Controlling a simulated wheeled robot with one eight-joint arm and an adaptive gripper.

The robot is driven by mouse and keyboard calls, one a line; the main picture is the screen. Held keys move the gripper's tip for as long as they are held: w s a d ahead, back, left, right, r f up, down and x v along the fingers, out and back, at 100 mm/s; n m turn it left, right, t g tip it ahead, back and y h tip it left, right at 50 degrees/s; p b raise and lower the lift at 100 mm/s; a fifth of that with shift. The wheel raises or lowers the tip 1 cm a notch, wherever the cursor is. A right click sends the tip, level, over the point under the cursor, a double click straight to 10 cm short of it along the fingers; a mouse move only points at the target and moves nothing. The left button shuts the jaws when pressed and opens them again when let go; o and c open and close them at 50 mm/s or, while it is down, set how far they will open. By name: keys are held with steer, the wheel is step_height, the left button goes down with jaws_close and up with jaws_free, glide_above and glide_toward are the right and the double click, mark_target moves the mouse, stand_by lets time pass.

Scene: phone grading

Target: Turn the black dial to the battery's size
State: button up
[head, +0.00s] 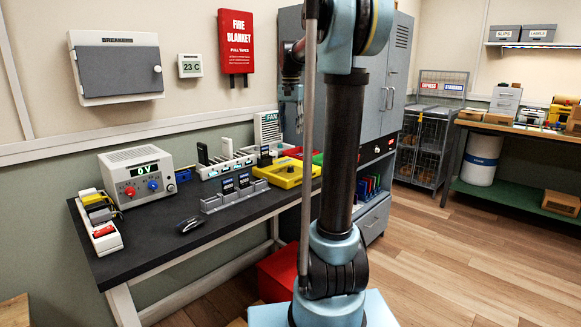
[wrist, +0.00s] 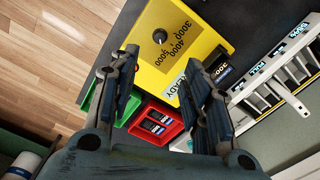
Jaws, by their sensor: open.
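The yellow tester box (wrist: 205,38) lies below my gripper in the wrist view, marked 3000, 4000, 5000 and READY. Its black dial (wrist: 159,36) is near the far end of its top; I cannot tell which number it points at. My gripper (wrist: 162,60) is open and empty, its fingers apart above the box's near side, with the dial beyond the tips. A dark battery-like block (wrist: 222,73) with a small label sits at the box's right edge; its size is not readable. In the head view the yellow box (head: 287,178) stands at the bench's right end, partly behind my arm.
A red tray (wrist: 136,130) with dark labelled blocks and a green tray (wrist: 97,100) lie nearer. A white rack (wrist: 292,98) stands right. In the head view, a grey rack (head: 234,196) and a power supply (head: 137,177) stand on the dark bench.

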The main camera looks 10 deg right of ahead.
mark_target(290, 167)
step_height(290, 167, down, 16)
steer(key=shift+r, duration=0.2)
stand_by(0.4)
jaws_close()
